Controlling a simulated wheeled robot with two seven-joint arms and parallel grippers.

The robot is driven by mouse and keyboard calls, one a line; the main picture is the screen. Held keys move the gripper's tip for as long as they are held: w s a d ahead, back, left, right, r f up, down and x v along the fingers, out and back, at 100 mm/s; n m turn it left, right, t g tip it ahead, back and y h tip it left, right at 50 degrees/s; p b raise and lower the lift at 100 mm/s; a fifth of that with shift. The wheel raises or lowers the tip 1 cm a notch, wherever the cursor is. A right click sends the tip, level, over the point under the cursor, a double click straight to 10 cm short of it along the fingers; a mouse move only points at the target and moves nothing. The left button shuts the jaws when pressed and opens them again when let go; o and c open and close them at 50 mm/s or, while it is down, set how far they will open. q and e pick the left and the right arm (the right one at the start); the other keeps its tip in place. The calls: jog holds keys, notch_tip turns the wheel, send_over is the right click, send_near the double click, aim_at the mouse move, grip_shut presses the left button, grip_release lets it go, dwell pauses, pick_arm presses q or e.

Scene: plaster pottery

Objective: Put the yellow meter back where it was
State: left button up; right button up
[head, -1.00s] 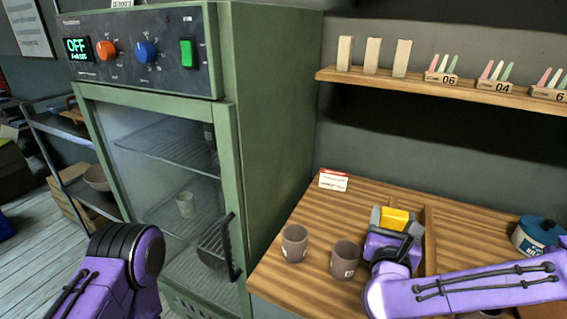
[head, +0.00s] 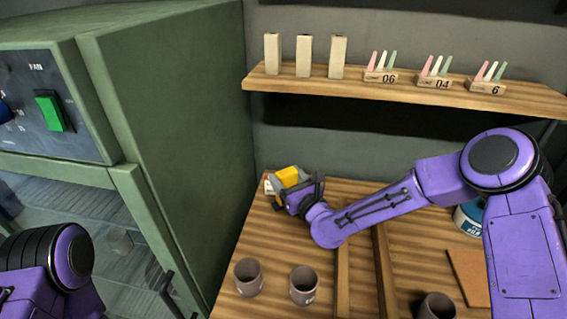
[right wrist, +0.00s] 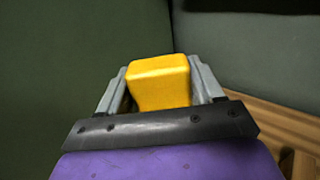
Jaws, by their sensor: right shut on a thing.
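The yellow meter (head: 287,175) is between the fingers of my right gripper (head: 283,184), at the back left corner of the wooden table. In the right wrist view the yellow meter (right wrist: 160,82) sits between both grey fingers. My right gripper is shut on it. A small white card (head: 268,187) is partly hidden behind the gripper. I cannot tell whether the meter touches the table. My left arm shows at the lower left, but its gripper is out of view.
The green kiln cabinet (head: 180,130) stands close on the left. A shelf (head: 400,97) with blocks hangs above. A blue-labelled tub (head: 468,218) stands at right.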

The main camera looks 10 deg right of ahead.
jog(key=shift+w+a+f+n+y, duration=0.1)
jog(key=shift+a+f+n+y, duration=0.5)
jog(key=shift+y, duration=0.4)
jog(key=shift+g, duration=0.3)
jog(key=f+b, duration=0.1)
jog(key=f, duration=0.1)
jog(key=f+b, duration=0.2)
jog(key=w+f+b, duration=0.1)
jog(key=f, duration=0.2)
jog(key=shift+d, duration=0.15)
jog(key=shift+w+f+b, duration=0.15)
jog(key=shift+f+b, duration=0.15)
jog(key=shift+f, duration=0.05)
pick_arm(q)
notch_tip(320, 180, down, 3)
jog(key=shift+f, duration=0.2)
jog(key=shift+s, duration=0.15)
pick_arm(e)
jog(key=shift+s+r, duration=0.15)
jog(key=shift+s, duration=0.05)
pick_arm(q)
jog(key=shift+f+b, duration=0.35)
jog(key=shift+f, duration=0.05)
pick_arm(e)
jog(key=shift+w+f, duration=0.1)
jog(key=shift+f, duration=0.35)
pick_arm(q)
jog(key=shift+f, duration=0.2)
pick_arm(e)
jog(key=shift+f, duration=0.25)
